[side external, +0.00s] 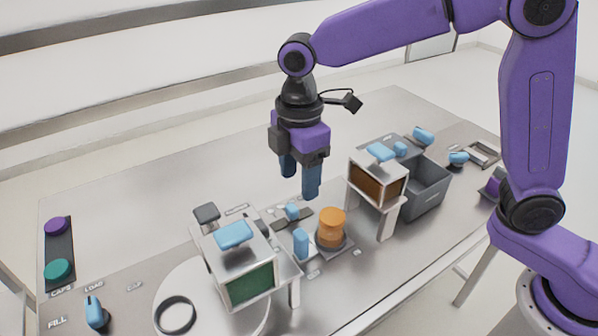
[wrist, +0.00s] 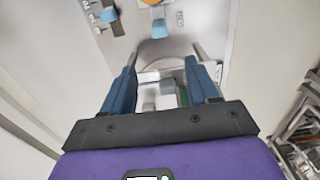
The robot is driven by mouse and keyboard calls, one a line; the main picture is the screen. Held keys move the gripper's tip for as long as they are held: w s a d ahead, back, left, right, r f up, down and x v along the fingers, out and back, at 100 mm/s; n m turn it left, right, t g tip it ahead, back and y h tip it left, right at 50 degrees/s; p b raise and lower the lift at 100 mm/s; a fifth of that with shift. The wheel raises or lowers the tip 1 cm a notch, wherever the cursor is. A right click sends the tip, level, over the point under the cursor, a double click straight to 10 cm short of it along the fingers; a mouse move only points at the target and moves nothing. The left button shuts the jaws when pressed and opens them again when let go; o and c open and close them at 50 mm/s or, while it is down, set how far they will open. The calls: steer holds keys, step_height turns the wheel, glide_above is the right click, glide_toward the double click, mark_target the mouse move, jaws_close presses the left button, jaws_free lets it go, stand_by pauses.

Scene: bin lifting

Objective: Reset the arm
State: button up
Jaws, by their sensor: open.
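My gripper (side external: 300,180) hangs from my purple arm above the table, pointing down, with its blue fingers apart. In the side view it is above and behind the middle of the row of fixtures. No object shows between the fingers. In the wrist view the gripper (wrist: 162,85) is also open, with a grey and white fixture visible below, between and beyond the fingers.
The metal table (side external: 140,190) carries a box with a green panel (side external: 250,286), an orange stacked piece (side external: 331,226), a box with a brown panel (side external: 378,184) and a grey bin (side external: 428,188). Purple and green caps lie at left. The table's back area is clear.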

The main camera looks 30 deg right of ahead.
stand_by(0.4)
steer(key=s+d+f+m, duration=0.3)
steer(key=s+d+m, duration=0.2)
steer(key=s+d, duration=1.7)
steer(key=shift+s+f, duration=0.2)
steer(key=shift+s, duration=0.35)
